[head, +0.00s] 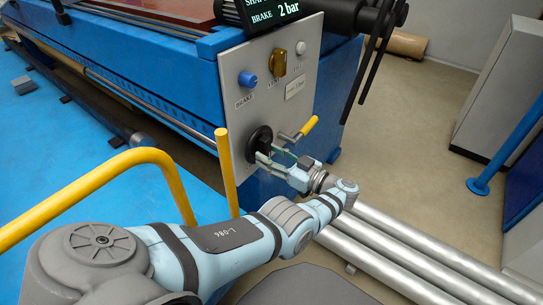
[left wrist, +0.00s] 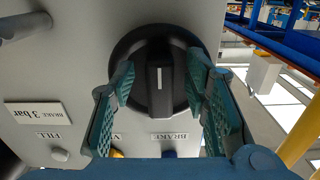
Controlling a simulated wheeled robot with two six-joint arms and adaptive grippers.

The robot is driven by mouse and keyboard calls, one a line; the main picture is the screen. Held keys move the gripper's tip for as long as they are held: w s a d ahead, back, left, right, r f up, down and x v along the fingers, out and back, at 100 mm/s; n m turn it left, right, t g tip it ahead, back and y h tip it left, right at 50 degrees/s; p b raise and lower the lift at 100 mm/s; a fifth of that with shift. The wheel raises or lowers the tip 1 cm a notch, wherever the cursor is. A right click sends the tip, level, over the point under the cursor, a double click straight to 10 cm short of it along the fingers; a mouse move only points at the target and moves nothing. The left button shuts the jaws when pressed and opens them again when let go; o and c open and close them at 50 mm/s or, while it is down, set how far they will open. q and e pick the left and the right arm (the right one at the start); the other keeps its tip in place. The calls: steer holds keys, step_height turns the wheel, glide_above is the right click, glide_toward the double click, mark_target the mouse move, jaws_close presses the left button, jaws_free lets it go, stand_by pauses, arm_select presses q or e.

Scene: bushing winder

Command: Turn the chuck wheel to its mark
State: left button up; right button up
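A round black knob (head: 260,138) with a raised grip bar is on the grey control panel (head: 303,112); I cannot tell whether it is the chuck wheel. In the left wrist view the black knob (left wrist: 160,85) fills the middle, and a white line runs along its bar. My left gripper (head: 270,152) is at the knob. In the left wrist view its two green fingers (left wrist: 162,95) stand on either side of the bar, with a gap on each side. They partly hide the knob's rim. My right gripper is not in view.
The panel has a blue BRAKE knob (head: 247,79), a yellow knob (head: 278,62) and a yellow-handled lever (head: 300,128) beside the black knob. A yellow rail (head: 90,185) and silver pipes (head: 400,258) lie near my left arm.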

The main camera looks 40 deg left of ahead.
mark_target(271, 127)
arm_select(q)
step_height(271, 127, up, 10)
stand_by(0.6)
